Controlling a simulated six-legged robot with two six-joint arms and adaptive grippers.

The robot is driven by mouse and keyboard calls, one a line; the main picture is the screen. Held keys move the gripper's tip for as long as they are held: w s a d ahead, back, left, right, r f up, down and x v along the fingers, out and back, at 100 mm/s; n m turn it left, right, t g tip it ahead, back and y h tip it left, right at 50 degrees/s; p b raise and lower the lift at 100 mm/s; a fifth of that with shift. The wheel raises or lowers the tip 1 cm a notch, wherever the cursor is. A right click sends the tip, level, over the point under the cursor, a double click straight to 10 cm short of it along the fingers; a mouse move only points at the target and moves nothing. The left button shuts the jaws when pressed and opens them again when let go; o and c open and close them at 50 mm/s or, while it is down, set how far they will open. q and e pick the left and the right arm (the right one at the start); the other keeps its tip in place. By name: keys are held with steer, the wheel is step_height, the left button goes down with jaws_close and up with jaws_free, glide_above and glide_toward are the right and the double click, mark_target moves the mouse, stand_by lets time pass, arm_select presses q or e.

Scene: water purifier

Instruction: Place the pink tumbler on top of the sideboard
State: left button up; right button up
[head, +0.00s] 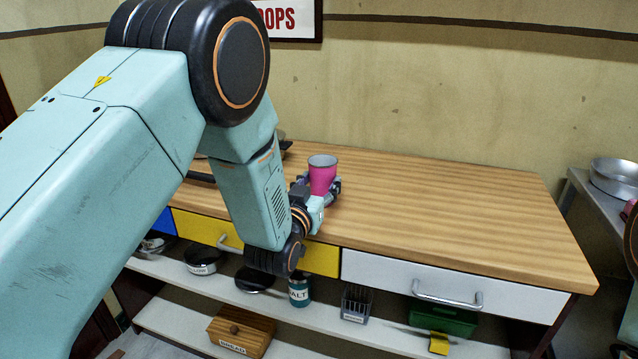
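The pink tumbler (322,177) is upright, with a grey rim and open top. My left gripper (321,190) is around its lower part, with finger parts showing on both sides, and looks shut on it. My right gripper is not in view.
The sideboard top is clear right of the tumbler. A dark pan-like item (200,177) lies on its left part. Below are a yellow drawer (200,228), a white drawer (390,277) and shelves with a salt tin (299,291). A metal pot (615,175) stands on a side counter.

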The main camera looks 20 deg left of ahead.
arm_select(q)
steer(key=o, duration=0.4)
steer(key=shift+w+f, duration=0.1)
steer(key=shift+r, duration=0.2)
steer(key=shift+s+r, duration=0.1)
steer(key=shift+s, duration=0.1)
steer(key=s+p, duration=0.2)
steer(key=s, duration=0.9)
steer(key=shift+s+a+p, duration=0.2)
steer(key=shift+s+p, duration=0.15)
steer(key=shift+s, duration=0.05)
